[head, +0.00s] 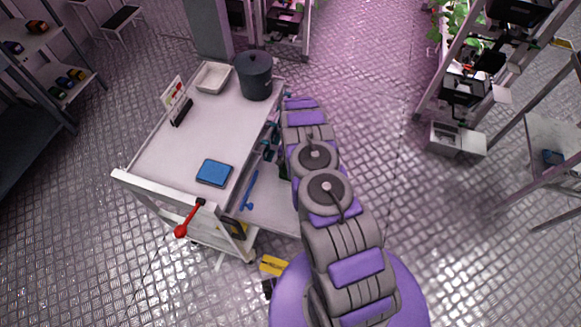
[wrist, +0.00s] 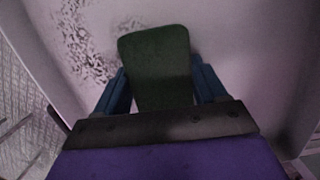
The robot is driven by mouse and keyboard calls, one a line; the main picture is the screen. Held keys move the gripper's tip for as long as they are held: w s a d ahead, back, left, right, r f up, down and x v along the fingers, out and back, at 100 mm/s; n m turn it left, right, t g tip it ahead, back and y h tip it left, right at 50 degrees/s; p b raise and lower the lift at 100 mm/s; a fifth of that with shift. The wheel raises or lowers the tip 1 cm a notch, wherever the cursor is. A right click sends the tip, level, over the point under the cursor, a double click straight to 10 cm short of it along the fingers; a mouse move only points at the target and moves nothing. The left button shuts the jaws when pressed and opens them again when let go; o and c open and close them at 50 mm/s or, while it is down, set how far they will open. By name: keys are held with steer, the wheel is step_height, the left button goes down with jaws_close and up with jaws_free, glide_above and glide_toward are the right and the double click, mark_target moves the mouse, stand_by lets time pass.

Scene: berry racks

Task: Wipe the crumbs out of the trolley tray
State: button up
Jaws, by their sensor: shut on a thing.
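My gripper (wrist: 160,78) is shut on a green pad (wrist: 158,55), with a blue finger on each side of it in the wrist view. The pad is over a pale tray surface (wrist: 240,45). Dark crumbs (wrist: 88,42) lie scattered on that surface to the left of the pad. Whether the pad touches the surface I cannot tell. In the head view the trolley (head: 160,150) stands left of my arm, and my arm hides much of its right side. A lower tray (head: 270,205) shows beside my arm; no crumbs are visible there.
On the trolley top are a blue pad (head: 214,172), a dark pot (head: 254,76), a white dish (head: 212,78) and a small sign (head: 174,95). A red-knobbed lever (head: 183,231) is at the near end. Racks stand left and right; open floor lies at right.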

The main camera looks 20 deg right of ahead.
steer(key=shift+r+p, duration=1.3)
steer(key=shift+r, duration=1.7)
steer(key=shift+r+p, duration=0.7)
steer(key=shift+r, duration=0.8)
